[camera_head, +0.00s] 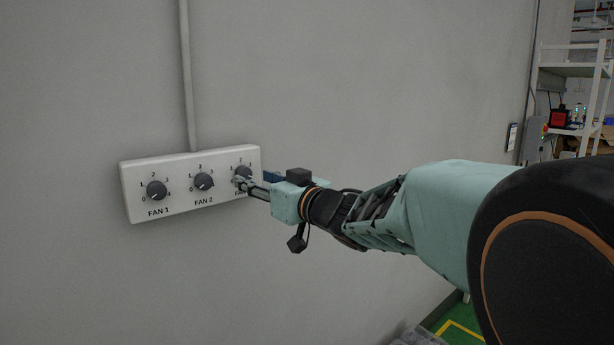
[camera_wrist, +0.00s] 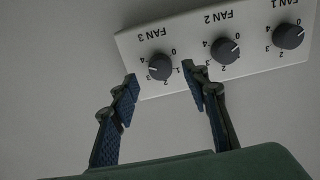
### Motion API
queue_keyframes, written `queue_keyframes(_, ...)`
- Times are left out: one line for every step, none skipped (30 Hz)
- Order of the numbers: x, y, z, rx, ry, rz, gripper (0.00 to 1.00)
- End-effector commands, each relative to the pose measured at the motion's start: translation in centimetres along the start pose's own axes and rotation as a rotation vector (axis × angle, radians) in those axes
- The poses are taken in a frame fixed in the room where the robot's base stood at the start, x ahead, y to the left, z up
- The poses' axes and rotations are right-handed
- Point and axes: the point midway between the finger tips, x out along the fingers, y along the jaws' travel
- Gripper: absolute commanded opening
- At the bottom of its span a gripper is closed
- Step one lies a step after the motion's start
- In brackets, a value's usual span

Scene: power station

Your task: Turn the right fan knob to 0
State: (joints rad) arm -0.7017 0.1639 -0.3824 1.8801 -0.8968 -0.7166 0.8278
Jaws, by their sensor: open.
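The right knob, FAN 3 (camera_head: 243,170), is a dark round dial on a white panel (camera_head: 180,178). In the wrist view, upside down, the FAN 3 knob (camera_wrist: 160,67) shows a white pointer mark on its left side, roughly towards 3 or 4; the exact number is hard to read. My gripper (camera_head: 242,183) is at the panel's right end and partly covers the FAN 3 label. In the wrist view my gripper (camera_wrist: 162,80) is open, one finger on each side of the knob, with gaps visible. I cannot tell whether the fingertips reach the knob's depth.
The FAN 2 knob (camera_head: 204,181) sits close by; in the wrist view my right finger lies between it and FAN 3. The FAN 1 knob (camera_head: 156,191) is farther left. A conduit (camera_head: 187,80) runs up from the panel.

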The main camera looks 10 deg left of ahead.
Motion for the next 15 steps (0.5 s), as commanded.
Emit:
queue_keyframes(0.8,-0.1,0.1,-0.001,-0.002,-0.002,0.42)
queue_keyframes(1.3,-0.1,0.1,-0.002,-0.002,-0.001,0.42)
queue_keyframes(1.7,0.0,0.0,-0.002,-0.002,0.0,0.42)
queue_keyframes(2.0,0.0,0.0,-0.002,-0.001,0.0,0.42)
queue_keyframes(2.3,0.0,0.0,-0.002,-0.001,0.0,0.42)
queue_keyframes(2.7,0.0,0.0,-0.001,-0.001,-0.001,0.42)
queue_keyframes(2.9,0.0,0.0,-0.001,-0.001,-0.001,0.42)
queue_keyframes(3.0,-0.1,0.0,-0.001,0.0,-0.001,0.42)
queue_keyframes(3.2,0.0,0.0,-0.001,0.0,-0.001,0.42)
queue_keyframes(3.3,0.0,0.0,0.0,0.0,-0.001,0.42)
queue_keyframes(3.4,0.0,0.0,0.0,0.0,0.0,0.42)
queue_keyframes(3.5,0.0,0.0,0.0,0.0,0.0,0.42)
queue_keyframes(3.5,0.0,0.0,0.0,0.0,0.0,0.42)
queue_keyframes(3.5,0.0,0.0,0.0,0.0,0.0,0.42)
queue_keyframes(3.5,0.0,0.0,0.0,0.0,0.0,0.42)
